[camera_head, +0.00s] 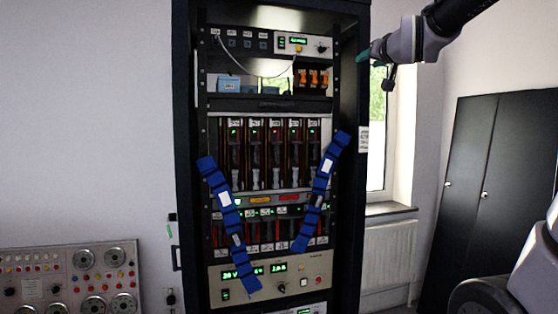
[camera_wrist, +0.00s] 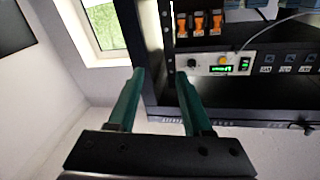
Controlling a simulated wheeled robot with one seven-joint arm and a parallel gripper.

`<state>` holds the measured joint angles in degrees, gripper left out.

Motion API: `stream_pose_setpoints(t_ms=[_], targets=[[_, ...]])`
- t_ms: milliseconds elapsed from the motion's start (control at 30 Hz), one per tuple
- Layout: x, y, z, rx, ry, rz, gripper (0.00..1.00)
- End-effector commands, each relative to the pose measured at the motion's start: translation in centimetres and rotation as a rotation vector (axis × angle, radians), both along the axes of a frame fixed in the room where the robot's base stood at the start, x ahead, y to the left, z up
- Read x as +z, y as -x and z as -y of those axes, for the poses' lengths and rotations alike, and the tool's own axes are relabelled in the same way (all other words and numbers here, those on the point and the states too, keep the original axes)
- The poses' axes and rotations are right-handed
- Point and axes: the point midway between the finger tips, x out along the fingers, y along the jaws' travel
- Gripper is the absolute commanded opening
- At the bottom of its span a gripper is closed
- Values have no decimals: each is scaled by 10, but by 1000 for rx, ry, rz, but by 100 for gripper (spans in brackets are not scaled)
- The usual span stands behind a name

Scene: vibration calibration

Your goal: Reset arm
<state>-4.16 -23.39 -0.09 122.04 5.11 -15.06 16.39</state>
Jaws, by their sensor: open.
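My gripper (camera_head: 375,54) is at the upper right in the head view, at the end of my raised arm. It is beside the right edge of the tall black equipment rack (camera_head: 185,150), near its top. In the wrist view my gripper (camera_wrist: 160,90) shows two green fingers spread apart with nothing between them. The rack's frame post (camera_wrist: 152,50) appears beyond the fingers there. I cannot tell the exact gap between the fingers and the rack.
Two blue straps (camera_head: 222,200) (camera_head: 325,185) hang across the rack front. A control panel (camera_head: 75,280) stands at lower left. A window (camera_head: 377,130), radiator (camera_head: 388,255) and dark cabinet (camera_head: 500,180) are at right. Open space lies between rack and cabinet.

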Motion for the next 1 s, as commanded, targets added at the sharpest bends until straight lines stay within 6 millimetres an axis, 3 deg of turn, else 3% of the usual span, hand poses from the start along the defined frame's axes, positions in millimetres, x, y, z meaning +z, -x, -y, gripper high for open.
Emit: stream_pose_setpoints(t_ms=[33,200,300,433,500,633,1000], targets=[[-30,17,6,-9,-16,-105,50],[-139,86,12,-16,-76,-492,50],[-193,132,10,-10,-114,-692,50],[-243,184,3,7,-158,-890,50],[-260,204,0,14,-177,-962,50],[-275,224,-4,23,-196,-1033,50],[-277,227,-5,25,-200,-1046,50]])
